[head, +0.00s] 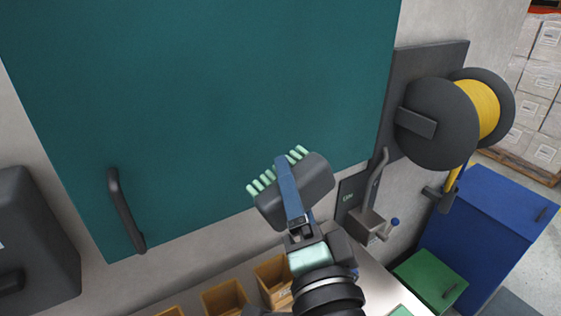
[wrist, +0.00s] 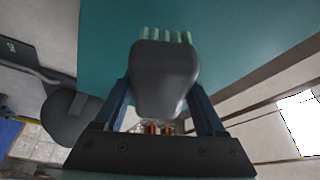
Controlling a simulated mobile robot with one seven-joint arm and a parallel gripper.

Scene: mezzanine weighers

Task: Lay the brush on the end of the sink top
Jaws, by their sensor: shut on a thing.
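The brush (head: 318,183) has a dark grey body and a row of pale green bristles. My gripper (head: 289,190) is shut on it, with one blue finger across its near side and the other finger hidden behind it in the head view. In the wrist view the brush (wrist: 163,80) sits between both blue fingers, bristles pointing away from my wrist. It is held in the air in front of a teal cabinet. A pale top (head: 372,287), which looks like the sink top, shows at the bottom below a grey tap (head: 373,220); my arm hides much of it.
The teal cabinet (head: 210,100) with a dark handle fills the wall behind. Several tan bins (head: 224,298) stand along the bottom. A hose reel (head: 436,125) juts from the wall at right, above a green box (head: 430,274) and a blue cabinet (head: 490,225).

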